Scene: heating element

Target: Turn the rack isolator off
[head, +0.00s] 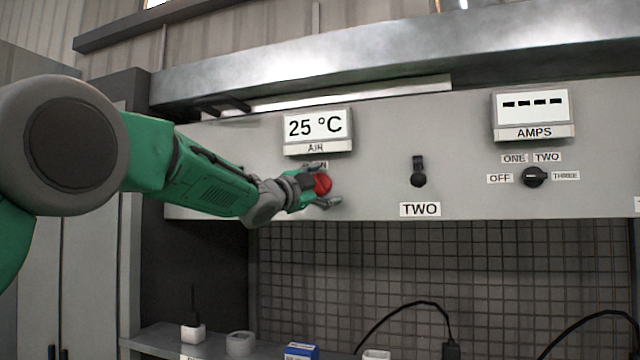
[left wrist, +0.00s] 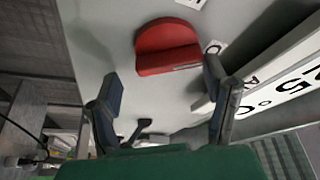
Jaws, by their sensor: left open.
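The red rotary knob (head: 323,184) of the isolator sits on the grey panel below the AIR display. My left gripper (head: 326,183) is at it in the head view, one finger above and one below, partly covering the knob and its label. In the left wrist view the red knob (left wrist: 168,48) shows as a half-round with a flat edge, just beyond and between the spread fingertips of my left gripper (left wrist: 163,72). The gripper is open and not closed on the knob. Contact cannot be told. My right gripper is not in view.
The AIR display (head: 318,129) reads 25 °C above the knob. A black toggle switch (head: 418,178) labelled TWO and a black selector (head: 535,177) under the AMPS display (head: 533,115) lie to the right. A shelf (head: 215,347) with small items runs below.

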